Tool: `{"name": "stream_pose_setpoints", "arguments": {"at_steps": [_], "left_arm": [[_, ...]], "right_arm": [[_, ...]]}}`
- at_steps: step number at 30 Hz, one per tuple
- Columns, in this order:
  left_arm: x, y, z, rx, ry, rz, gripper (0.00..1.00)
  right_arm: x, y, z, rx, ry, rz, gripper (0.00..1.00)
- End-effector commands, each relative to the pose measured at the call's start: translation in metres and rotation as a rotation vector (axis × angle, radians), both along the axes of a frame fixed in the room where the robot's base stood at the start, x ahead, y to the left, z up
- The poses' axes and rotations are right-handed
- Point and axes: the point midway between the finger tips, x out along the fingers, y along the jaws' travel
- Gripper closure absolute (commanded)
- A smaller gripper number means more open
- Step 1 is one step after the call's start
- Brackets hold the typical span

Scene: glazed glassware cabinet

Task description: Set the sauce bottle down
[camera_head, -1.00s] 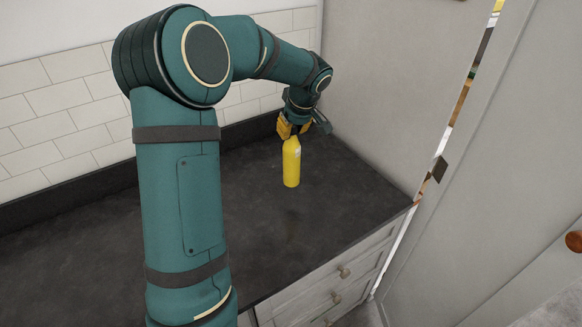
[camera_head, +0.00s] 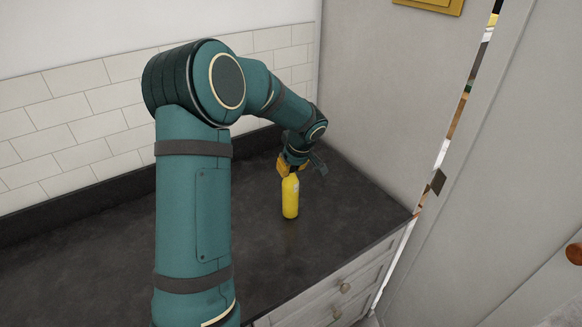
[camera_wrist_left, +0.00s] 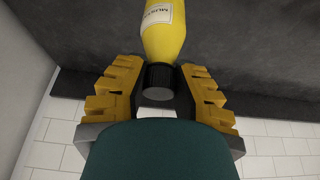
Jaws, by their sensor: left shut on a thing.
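The yellow sauce bottle (camera_head: 290,198) is upright over the dark countertop, right of my left arm's large upper links. I cannot tell for sure whether its base touches the counter. My left gripper (camera_head: 290,172), with yellow fingers, is shut on the bottle's top end. In the left wrist view the dark cap (camera_wrist_left: 159,80) sits between the two yellow fingers (camera_wrist_left: 158,95), and the bottle's labelled yellow body (camera_wrist_left: 163,40) extends beyond them. My right gripper is in neither view.
The dark countertop (camera_head: 330,210) is bare around the bottle. A white tiled wall (camera_head: 60,130) stands behind it and a grey side panel (camera_head: 390,110) to the right. Drawers (camera_head: 345,288) lie below the front edge. A pale door (camera_head: 480,180) stands farther right.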

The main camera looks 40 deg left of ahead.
Motion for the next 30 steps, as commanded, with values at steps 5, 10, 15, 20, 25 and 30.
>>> {"name": "stream_pose_setpoints", "arguments": {"at_steps": [5, 10, 15, 20, 25, 30], "left_arm": [[0.000, 0.000, -0.002, 0.000, 0.000, 0.000, 0.51], [0.000, 0.000, -0.002, 0.000, 0.000, 0.000, 0.51], [0.000, 0.000, -0.001, 0.000, 0.001, 0.000, 0.51], [0.000, -0.003, 0.011, 0.001, -0.004, -0.001, 0.51], [-0.003, -0.015, 0.042, 0.002, -0.005, -0.002, 0.51], [-0.007, -0.028, 0.075, 0.001, -0.004, -0.002, 0.51]], "right_arm": [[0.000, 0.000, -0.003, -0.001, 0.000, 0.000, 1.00], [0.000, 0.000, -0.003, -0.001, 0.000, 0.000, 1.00], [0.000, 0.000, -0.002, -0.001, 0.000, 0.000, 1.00], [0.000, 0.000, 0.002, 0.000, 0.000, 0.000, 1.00], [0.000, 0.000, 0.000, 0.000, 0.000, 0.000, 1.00], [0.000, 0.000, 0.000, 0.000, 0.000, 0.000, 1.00]]}}
